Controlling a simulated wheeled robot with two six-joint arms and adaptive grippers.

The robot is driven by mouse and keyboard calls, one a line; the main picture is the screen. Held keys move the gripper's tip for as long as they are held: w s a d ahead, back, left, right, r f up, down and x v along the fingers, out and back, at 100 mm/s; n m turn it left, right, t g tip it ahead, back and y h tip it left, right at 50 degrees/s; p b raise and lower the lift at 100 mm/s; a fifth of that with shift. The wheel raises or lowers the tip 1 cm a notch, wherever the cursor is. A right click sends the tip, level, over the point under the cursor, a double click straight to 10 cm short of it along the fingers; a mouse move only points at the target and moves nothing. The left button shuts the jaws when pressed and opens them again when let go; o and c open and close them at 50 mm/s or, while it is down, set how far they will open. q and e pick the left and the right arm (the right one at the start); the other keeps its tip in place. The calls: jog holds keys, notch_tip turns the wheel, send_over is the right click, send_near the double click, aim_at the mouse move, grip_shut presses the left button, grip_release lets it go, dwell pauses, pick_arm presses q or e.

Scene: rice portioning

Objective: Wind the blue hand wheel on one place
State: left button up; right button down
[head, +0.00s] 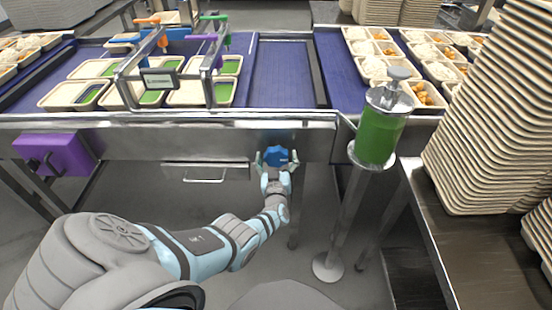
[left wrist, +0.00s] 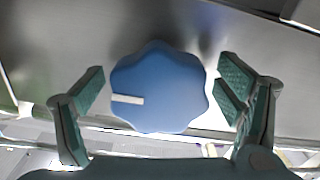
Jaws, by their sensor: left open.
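The blue hand wheel (head: 277,156) sits on the front metal panel of the conveyor, near the middle of the head view. It has a lobed rim, and in the left wrist view the wheel (left wrist: 160,88) shows a pale pointer mark towards the left. My left gripper (head: 275,162) is open in front of the wheel. In the left wrist view its green-padded fingers (left wrist: 163,92) stand on either side of the wheel, with a gap on each side. My right gripper is not in view.
A green-filled dispenser (head: 380,130) stands on a post right of the wheel. Tall stacks of empty trays (head: 490,120) stand at the right. A purple box (head: 55,154) and a drawer handle (head: 204,179) are at the left. Trays (head: 75,95) lie on the blue belt behind.

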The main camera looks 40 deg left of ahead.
pick_arm(q)
jog(key=v, duration=1.2)
jog(key=w+d+f+m+t+h, duration=0.1)
jog(key=w+d+f+m+h, duration=0.1)
jog(key=d+f+h, duration=0.25)
jog(key=s+d+f+m+g+h, duration=0.2)
jog(key=s+d+f+h, duration=0.15)
jog(key=f, duration=0.35)
jog(key=s+d+f+m+g+h, duration=0.2)
jog(key=s+d+f, duration=0.1)
jog(key=s+f, duration=0.3)
jog(key=s+f+m+g+p, duration=0.15)
jog(key=s+f+g, duration=0.45)
jog(key=s+f, duration=0.7)
jog(key=s+a+m+g, duration=0.1)
jog(key=s+g, duration=0.1)
jog(key=s, duration=0.8)
jog(key=s+a+f+m+g, duration=0.1)
jog(key=s+a+g, duration=0.1)
jog(key=s, duration=0.8)
jog(key=shift+s+a+p, duration=0.15)
jog(key=shift+s+p, duration=0.05)
jog(key=shift+p, duration=0.2)
jog(key=shift+m, duration=0.25)
